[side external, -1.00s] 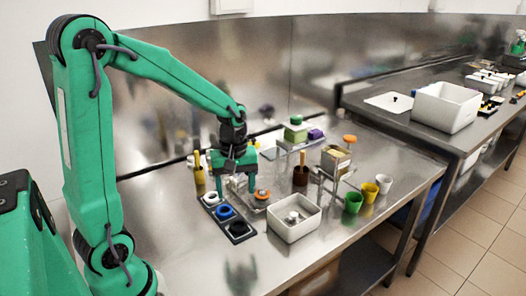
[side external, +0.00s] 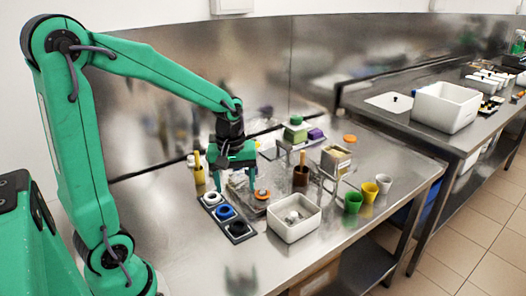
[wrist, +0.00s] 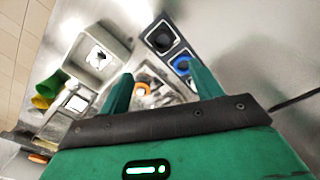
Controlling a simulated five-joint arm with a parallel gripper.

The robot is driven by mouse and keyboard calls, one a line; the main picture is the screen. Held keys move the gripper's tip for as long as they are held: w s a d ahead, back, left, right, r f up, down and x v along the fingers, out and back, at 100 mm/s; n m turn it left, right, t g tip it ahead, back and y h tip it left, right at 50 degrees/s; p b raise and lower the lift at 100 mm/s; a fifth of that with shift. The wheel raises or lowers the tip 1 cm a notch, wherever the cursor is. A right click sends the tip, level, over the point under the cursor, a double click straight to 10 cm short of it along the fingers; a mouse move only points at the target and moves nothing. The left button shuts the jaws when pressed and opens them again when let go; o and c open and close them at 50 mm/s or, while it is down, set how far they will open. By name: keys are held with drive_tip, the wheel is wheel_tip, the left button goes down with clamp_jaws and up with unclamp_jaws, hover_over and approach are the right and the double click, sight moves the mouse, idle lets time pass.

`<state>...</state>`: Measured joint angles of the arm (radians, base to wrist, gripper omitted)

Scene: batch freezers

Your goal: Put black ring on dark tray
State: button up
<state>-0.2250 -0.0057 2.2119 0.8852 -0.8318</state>
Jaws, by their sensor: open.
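The dark tray (side external: 247,238) lies on the steel table in front of my arm, with a row of compartments. In the side view, a black ring (side external: 238,229) sits in its front compartment, a blue ring (side external: 225,212) in the middle one and a white ring (side external: 212,198) at the back. My gripper (side external: 233,182) is open and empty, above and behind the tray. Its fingers (wrist: 160,84) are spread in the wrist view.
An orange-topped piece (side external: 262,194) stands right of the tray. A white bin (side external: 293,231) is close by on the right. The front table area is clear.

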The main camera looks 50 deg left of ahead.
drive_tip(key=s+d+r+m+t, duration=0.5)
drive_tip(key=s+d+r+m, duration=0.2)
drive_tip(key=m, duration=0.5)
drive_tip(key=shift+s+d+r, duration=0.15)
drive_tip(key=shift+s+r, duration=1.15)
drive_tip(key=shift+r, duration=0.1)
